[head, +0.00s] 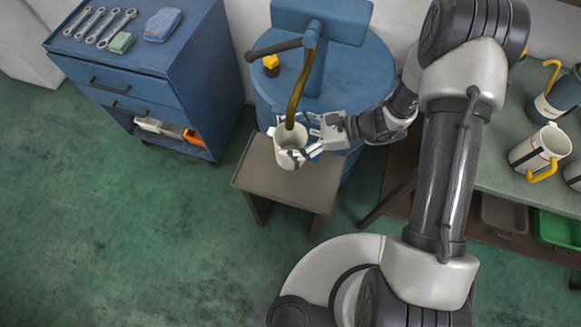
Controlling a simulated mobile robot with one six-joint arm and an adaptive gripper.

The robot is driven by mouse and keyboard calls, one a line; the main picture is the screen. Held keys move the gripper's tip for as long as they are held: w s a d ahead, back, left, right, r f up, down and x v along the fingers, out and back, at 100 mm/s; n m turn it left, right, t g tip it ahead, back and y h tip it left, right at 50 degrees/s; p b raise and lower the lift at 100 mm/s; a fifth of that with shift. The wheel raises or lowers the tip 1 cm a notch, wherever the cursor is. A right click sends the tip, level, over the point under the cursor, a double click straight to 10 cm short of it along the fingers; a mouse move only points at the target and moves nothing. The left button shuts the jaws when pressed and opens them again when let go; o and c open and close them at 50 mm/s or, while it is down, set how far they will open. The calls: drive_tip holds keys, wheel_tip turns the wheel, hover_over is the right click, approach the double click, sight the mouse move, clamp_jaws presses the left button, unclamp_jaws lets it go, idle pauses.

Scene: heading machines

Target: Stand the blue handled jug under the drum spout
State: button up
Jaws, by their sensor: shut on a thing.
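A white jug (285,138) with a bit of blue at its right side, seemingly its handle, is over the small grey stand (262,180) in front of the blue drum (360,80). My gripper (308,153) is shut on the jug at its right side. The jug looks upright; I cannot tell whether its base touches the stand. The drum spout (311,38) is above and behind the jug. A brown, slightly curved length (298,85) runs from the spout down to the jug's mouth; whether it is hose or liquid is unclear.
A bench (498,175) on the right holds a white jug with a yellow handle (530,152), a blue-and-white jug (553,100) and another at the edge. A blue tool cabinet (150,60) with wrenches stands at left. Green floor is clear at lower left.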

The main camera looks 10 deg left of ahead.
wheel_tip(320, 180, down, 10)
drive_tip(key=b, duration=0.2)
drive_tip(key=shift+a+b, duration=0.15)
drive_tip(key=shift+b, duration=0.25)
drive_tip(key=shift+f, duration=0.2)
drive_tip(key=o, duration=1.6)
drive_tip(key=shift+r, duration=0.1)
drive_tip(key=shift+r, duration=0.2)
drive_tip(key=p+v, duration=0.2)
drive_tip(key=v, duration=1)
drive_tip(key=shift+p, duration=0.3)
